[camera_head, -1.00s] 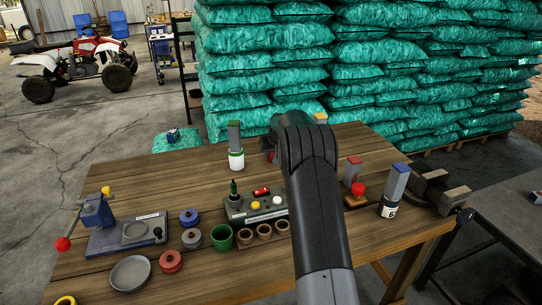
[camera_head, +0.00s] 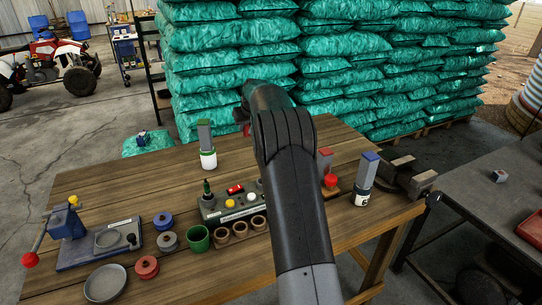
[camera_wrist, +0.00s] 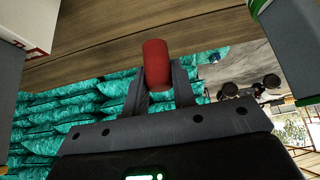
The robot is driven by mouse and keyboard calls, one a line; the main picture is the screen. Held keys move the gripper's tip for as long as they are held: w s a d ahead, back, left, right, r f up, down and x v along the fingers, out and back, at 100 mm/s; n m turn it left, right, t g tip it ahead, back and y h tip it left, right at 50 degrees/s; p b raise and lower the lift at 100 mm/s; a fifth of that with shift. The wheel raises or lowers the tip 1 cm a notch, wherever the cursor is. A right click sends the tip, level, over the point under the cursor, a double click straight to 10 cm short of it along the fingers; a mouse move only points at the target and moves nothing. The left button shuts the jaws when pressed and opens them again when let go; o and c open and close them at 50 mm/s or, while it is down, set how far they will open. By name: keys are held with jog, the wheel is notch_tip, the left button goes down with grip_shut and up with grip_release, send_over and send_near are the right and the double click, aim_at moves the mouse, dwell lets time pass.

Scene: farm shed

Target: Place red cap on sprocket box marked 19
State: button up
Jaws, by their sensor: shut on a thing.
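My gripper (camera_wrist: 158,85) is shut on a red cap (camera_wrist: 157,62), a small rounded cylinder gripped between its two grey fingers in the wrist view. The cap is above or near the wooden tabletop; I cannot tell its height. In the head view my arm hides most of the gripper, and only a sliver of red (camera_head: 246,130) shows at its left edge. I can read no 19 on any box. In the wrist view a white box-like thing with a red edge (camera_wrist: 28,28) stands at the upper left, perhaps a sprocket box.
A green-banded grey holder (camera_head: 207,148) stands left of my arm, a blue-topped one (camera_head: 366,180) right of it. A red-knobbed block (camera_head: 330,182), vise (camera_head: 408,178), button panel (camera_head: 230,203) and spools (camera_head: 163,221) share the wooden table (camera_head: 120,180). Teal sacks rise behind.

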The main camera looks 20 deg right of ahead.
jog(key=s+d+r+m, duration=0.1)
jog(key=s+d+r, duration=0.2)
jog(key=s+d, duration=0.3)
jog(key=s+d+r, duration=0.3)
jog(key=s+d, duration=0.1)
jog(key=s, duration=0.4)
jog(key=s+d+r+m+h, duration=0.1)
jog(key=s+d, duration=0.1)
jog(key=s, duration=0.8)
jog(key=s+d, duration=0.3)
jog(key=s, duration=0.7)
jog(key=w+a+f, duration=0.2)
jog(key=w, duration=0.1)
jog(key=w+a+f, duration=0.2)
jog(key=w, duration=0.1)
jog(key=w+a+f, duration=0.2)
jog(key=w, duration=0.1)
jog(key=shift+w+a+f, duration=0.15)
jog(key=shift+a, duration=0.1)
jog(key=shift+f, duration=1.95)
jog(key=shift+f, duration=0.15)
jog(key=o, duration=1)
jog(key=shift+c, duration=0.2)
